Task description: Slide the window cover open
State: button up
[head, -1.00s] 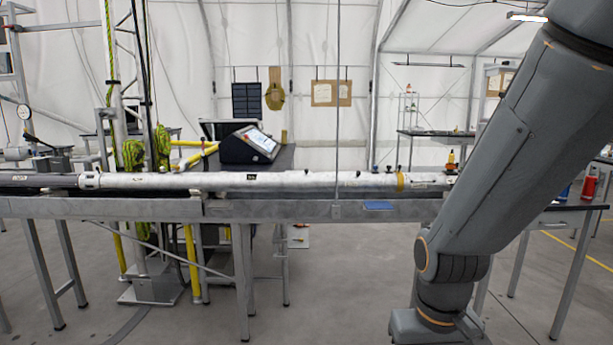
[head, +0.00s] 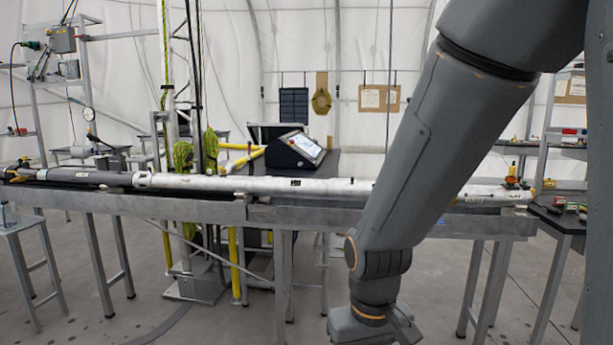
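I cannot make out a window cover for certain in this view. A long white tube (head: 228,184) lies level along a grey metal beam (head: 190,209), joined to a darker grey section (head: 85,177) at the left. My arm hangs down at the right and hides part of the tube and beam. Its lower end reaches the bottom edge of the picture, in front of the beam. My gripper's fingers are not in view, so I cannot see whether they hold anything.
A tilted screen console (head: 295,148) stands on a dark table behind the tube. A small metal stool (head: 22,222) stands at the front left. A dark side table (head: 563,222) with small items is at the right. Grey floor (head: 120,320) is open in front.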

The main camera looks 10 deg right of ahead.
aim_at(338, 186)
jog(key=i, duration=1.45)
jog(key=z, duration=0.7)
